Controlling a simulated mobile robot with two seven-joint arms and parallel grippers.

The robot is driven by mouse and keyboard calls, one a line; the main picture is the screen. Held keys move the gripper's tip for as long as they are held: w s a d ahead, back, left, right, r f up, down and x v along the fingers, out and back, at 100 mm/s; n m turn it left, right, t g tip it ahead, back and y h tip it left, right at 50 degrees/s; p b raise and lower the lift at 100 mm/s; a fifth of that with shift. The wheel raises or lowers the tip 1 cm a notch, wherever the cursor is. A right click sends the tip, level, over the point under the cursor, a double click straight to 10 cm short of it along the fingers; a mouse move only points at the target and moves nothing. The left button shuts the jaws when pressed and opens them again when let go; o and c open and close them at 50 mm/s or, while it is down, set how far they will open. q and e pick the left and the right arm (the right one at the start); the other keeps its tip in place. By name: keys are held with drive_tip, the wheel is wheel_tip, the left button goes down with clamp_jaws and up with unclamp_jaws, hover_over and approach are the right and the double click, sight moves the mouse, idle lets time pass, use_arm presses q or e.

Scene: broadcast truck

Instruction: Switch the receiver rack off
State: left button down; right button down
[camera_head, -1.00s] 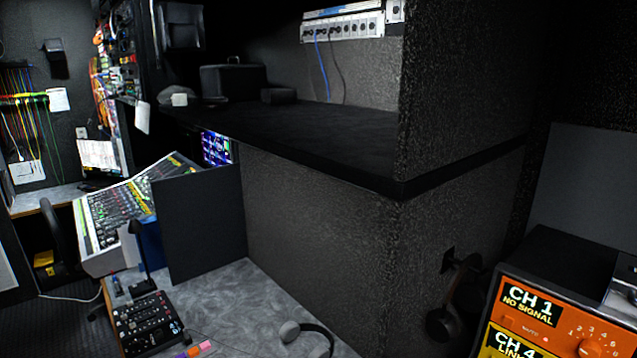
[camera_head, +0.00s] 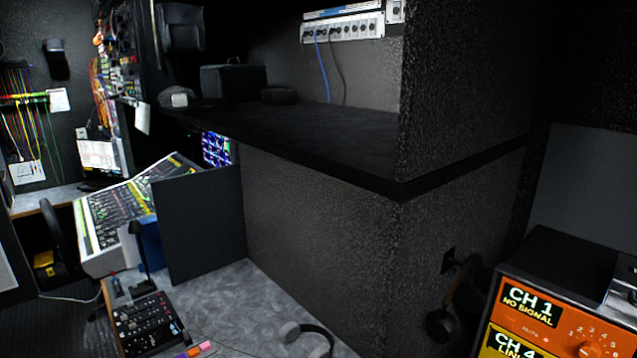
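An orange unit (camera_head: 558,322) stands at the lower right, cut off by the frame edge. Its upper label reads "CH 1 NO SIGNAL" and a yellow label below it reads "CH 4", partly cut off. A round numbered knob shows on its orange front. I cannot tell from this view whether this is the receiver rack, and no power switch can be made out. Neither of my grippers is in view.
A grey desk (camera_head: 240,290) holds a small black mixer (camera_head: 147,325) and headphones (camera_head: 305,335). A second headset (camera_head: 455,310) hangs on the dark wall. A large mixing console (camera_head: 115,222) stands at the left. A dark shelf (camera_head: 330,145) juts out mid-view.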

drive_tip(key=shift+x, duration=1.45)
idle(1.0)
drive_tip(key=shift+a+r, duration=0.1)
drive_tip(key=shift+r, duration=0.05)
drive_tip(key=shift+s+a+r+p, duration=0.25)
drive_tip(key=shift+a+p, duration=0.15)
drive_tip(key=shift+p, duration=0.25)
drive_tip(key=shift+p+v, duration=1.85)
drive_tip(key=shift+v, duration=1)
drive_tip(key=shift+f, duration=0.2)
